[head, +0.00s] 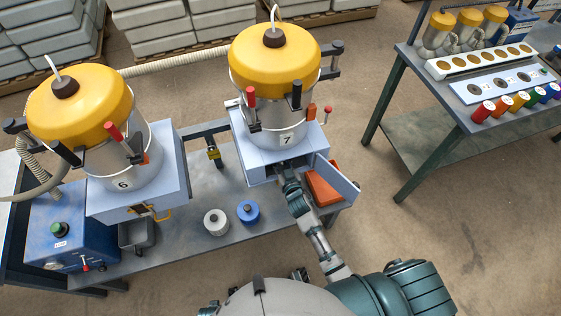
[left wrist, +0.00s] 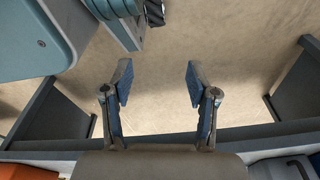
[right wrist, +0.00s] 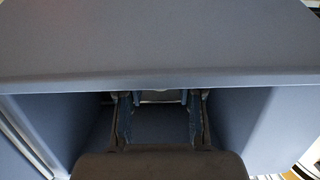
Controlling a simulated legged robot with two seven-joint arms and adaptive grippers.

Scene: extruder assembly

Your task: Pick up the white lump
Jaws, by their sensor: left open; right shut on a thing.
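My right gripper (right wrist: 160,112) reaches into the dark front opening of the blue-grey base under machine 7 (head: 275,110). In the right wrist view it is shut on a pale piece (right wrist: 161,96), which shows between its fingertips. This may be the white lump, but it is mostly hidden in shadow and I cannot tell its shape. In the head view the opening hides the right fingertips. My left gripper (left wrist: 158,85) is open and empty, with bare floor seen between its fingers and a bench edge behind them.
The base's door (head: 338,190) stands open beside an orange tray (head: 322,187). A white spool (head: 216,222) and a blue spool (head: 249,212) lie on the bench. Machine 6 (head: 122,170) stands left. A second table (head: 428,85) with coloured spools is at right.

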